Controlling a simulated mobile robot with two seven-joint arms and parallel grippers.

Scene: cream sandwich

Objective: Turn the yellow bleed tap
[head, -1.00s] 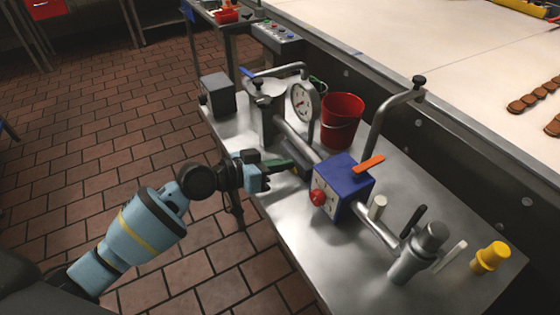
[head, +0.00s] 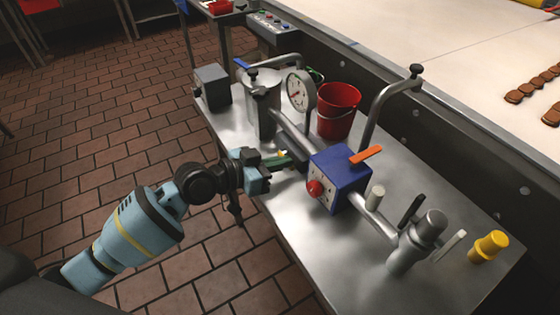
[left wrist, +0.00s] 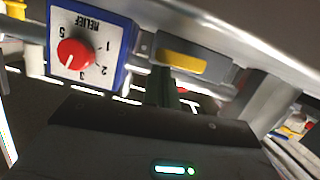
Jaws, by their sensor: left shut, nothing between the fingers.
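The yellow bleed tap (left wrist: 183,60) shows in the left wrist view as a flat yellow bar on a grey block, just beyond my fingers. In the head view only a small yellow bit of it (head: 283,153) shows by my fingertips. My left gripper (head: 284,161) is shut and empty, its dark green fingers at the near side of the pipe, left of the blue box. It also shows in the left wrist view (left wrist: 166,88), its fingers close under the tap. I cannot tell whether they touch it. My right gripper is not in view.
The blue relief box (head: 341,178) with a red dial (head: 314,188) and orange lever (head: 366,155) stands close right of my gripper. A gauge (head: 299,92), a red bucket (head: 338,111) and a yellow cap (head: 489,246) stand on the steel bench (head: 300,240). The front bench surface is clear.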

